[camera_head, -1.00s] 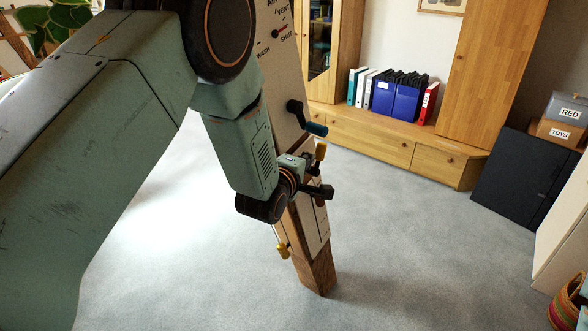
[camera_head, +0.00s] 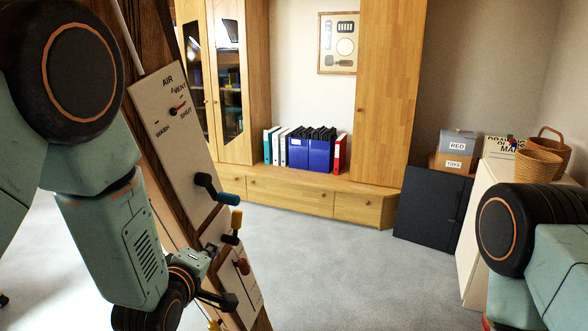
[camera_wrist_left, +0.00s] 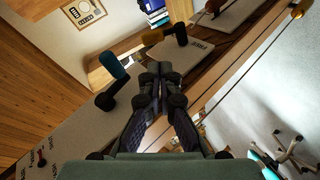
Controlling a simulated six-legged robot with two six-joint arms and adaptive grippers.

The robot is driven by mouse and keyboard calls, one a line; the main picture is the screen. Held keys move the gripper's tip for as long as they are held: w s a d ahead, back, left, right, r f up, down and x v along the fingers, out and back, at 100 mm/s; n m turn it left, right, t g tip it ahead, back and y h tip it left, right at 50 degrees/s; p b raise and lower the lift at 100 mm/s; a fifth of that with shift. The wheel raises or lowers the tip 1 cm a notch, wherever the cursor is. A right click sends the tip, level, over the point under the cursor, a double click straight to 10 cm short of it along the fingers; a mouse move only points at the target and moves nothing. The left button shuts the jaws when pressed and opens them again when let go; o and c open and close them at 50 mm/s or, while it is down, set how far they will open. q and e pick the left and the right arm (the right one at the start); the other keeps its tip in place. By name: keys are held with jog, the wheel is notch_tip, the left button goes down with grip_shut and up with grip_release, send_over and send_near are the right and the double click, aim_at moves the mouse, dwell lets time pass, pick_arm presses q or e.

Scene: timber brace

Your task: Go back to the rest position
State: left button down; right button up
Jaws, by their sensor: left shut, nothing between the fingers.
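My left gripper (camera_head: 228,301) is low in the head view, in front of the slanting timber brace (camera_head: 156,36). In the left wrist view its fingers (camera_wrist_left: 160,70) are together and hold nothing. A white panel (camera_head: 165,100) with a dial marked AIR, VENT, SHUT and WASH is on the brace. A crank with a blue handle (camera_head: 228,198) and a yellow handle (camera_head: 236,220) stand out from it above the gripper. The wrist view shows the blue handle (camera_wrist_left: 113,65) and the yellow handle (camera_wrist_left: 180,34) beyond the fingertips. My right gripper is out of view; only part of my right arm shows.
A basket (camera_head: 537,163) stands at the right. The grey carpet between is clear.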

pick_arm(q)
jog(key=s+a+f+m+g+b, duration=0.2)
jog(key=s+f+m+g, duration=0.6)
jog(key=s+f, duration=0.8)
jog(key=s+f+m+g+b, duration=0.2)
jog(key=s+f, duration=0.6)
jog(key=s, duration=0.4)
jog(key=s+a+f+m+g+y+b, duration=0.1)
jog(key=s+f+m+g+b, duration=0.1)
jog(key=s+f, duration=0.7)
jog(key=s+g+b, duration=0.1)
jog(key=s+g, duration=0.1)
jog(key=s, duration=0.1)
jog(key=shift+a+f+g, duration=0.2)
jog(key=shift+a+g, duration=0.05)
jog(key=shift+g, duration=0.05)
